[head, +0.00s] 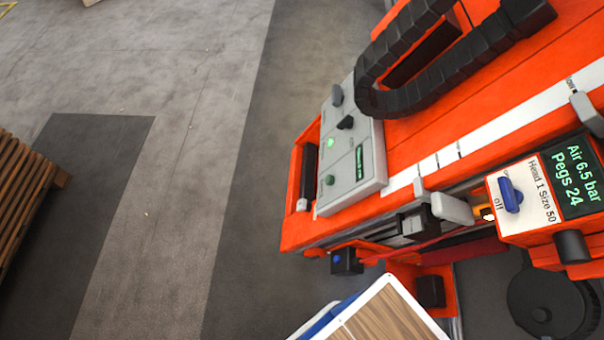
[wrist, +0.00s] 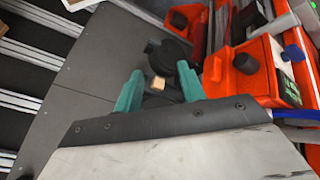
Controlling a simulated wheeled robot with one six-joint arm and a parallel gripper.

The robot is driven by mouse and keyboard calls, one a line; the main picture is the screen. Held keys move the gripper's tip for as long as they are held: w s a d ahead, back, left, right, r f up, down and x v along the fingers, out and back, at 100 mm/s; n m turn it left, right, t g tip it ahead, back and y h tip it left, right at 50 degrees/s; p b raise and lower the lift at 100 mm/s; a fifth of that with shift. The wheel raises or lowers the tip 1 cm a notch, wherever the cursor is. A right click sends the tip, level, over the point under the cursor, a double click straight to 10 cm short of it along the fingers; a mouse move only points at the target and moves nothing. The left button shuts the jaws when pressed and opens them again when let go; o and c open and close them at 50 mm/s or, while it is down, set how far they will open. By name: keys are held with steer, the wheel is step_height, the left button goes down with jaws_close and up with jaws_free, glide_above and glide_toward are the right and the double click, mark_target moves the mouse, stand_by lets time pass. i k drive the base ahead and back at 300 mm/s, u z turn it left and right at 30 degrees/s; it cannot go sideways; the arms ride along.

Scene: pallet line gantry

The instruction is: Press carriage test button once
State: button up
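An orange machine carries a grey control box (head: 370,165) in the head view. On it are a lit green button (head: 330,142), a darker green button (head: 329,180), a black knob (head: 346,122), a grey lever switch and a small green display. Their labels are too small to read, so I cannot tell which one is the carriage test button. A small black box with a blue button (head: 337,259) sits lower on the machine. My gripper (wrist: 160,86) shows only in the wrist view, with its teal fingers apart. A small tan block (wrist: 157,83) appears between them, apparently beyond and not gripped.
A panel with a blue switch (head: 511,195) and a display reading "Air 6.5 bar, Pegs 24" is at right. A black cable chain (head: 400,55) crosses the machine top. A white-rimmed wooden surface (head: 390,318) is at the bottom. Slatted wood (head: 22,185) lies left; the floor between is clear.

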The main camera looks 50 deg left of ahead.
mark_target(330, 179)
steer(key=u, duration=1.65)
